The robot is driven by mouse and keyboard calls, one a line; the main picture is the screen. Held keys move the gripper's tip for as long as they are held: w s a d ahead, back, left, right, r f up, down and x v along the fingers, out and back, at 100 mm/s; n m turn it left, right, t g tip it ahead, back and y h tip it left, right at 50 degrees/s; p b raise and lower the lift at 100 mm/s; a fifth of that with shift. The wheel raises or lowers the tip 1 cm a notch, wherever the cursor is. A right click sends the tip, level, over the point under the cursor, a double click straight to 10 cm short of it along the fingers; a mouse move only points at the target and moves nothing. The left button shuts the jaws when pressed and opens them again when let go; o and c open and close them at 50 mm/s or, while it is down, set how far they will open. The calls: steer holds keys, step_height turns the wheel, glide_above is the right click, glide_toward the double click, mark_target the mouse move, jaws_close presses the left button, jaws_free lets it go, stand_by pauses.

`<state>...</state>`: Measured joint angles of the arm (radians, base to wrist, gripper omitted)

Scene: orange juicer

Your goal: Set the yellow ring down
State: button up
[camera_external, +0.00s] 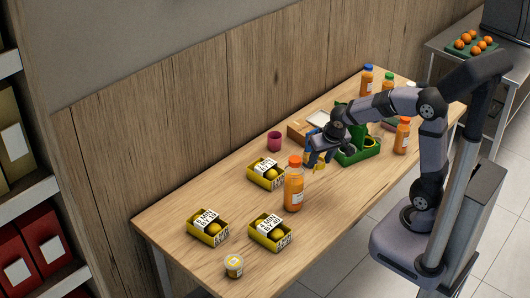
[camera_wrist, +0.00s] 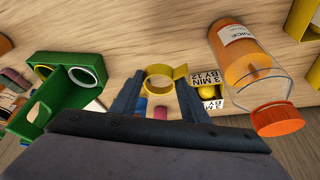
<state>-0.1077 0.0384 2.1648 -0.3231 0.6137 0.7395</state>
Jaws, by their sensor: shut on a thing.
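The yellow ring (camera_wrist: 149,78) is a thin band with a small tab at its right, in the wrist view. It sits between the two fingertips of my gripper (camera_wrist: 159,92), which is shut on it. In the external view my gripper (camera_external: 316,158) hangs over the middle of the table, with the ring (camera_external: 319,164) a small yellow patch at its fingertips. The ring appears to be above the wood, though the gap below it is hard to judge.
Yellow boxes with lemons (camera_external: 266,173) and a pink cup (camera_external: 274,141) are to the left. Bare wood (camera_external: 240,215) lies between the boxes.

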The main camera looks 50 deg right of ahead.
steer(key=shift+f+b, duration=0.85)
steer(key=shift+f, duration=4.1)
steer(key=shift+f, duration=0.1)
steer(key=o, duration=1)
